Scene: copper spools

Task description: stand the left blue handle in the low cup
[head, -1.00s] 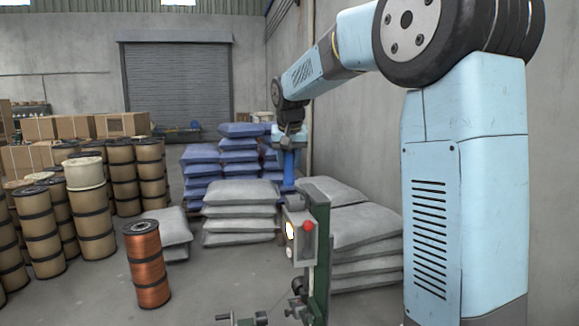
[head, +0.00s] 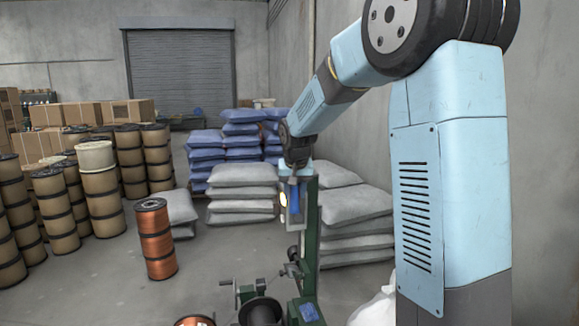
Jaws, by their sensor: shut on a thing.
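My gripper (head: 296,180) is at the end of the arm, small in the head view, in front of the grey machine panel. A deep-blue upright piece (head: 294,201) shows at its jaws and looks like the blue handle, held shut in them. The fingers are too small to make out clearly. I cannot pick out the low cup. A dark round, open-topped thing (head: 262,312) stands at the bottom edge, partly cut off, and I cannot tell whether it is a cup or a spool.
A green machine post (head: 311,240) stands right behind the gripper, with a crank (head: 236,284) below left. A copper spool (head: 156,240) stands on the floor at left; another (head: 195,321) is cut off below. Grey sacks (head: 345,213) are stacked behind. Open floor lies between.

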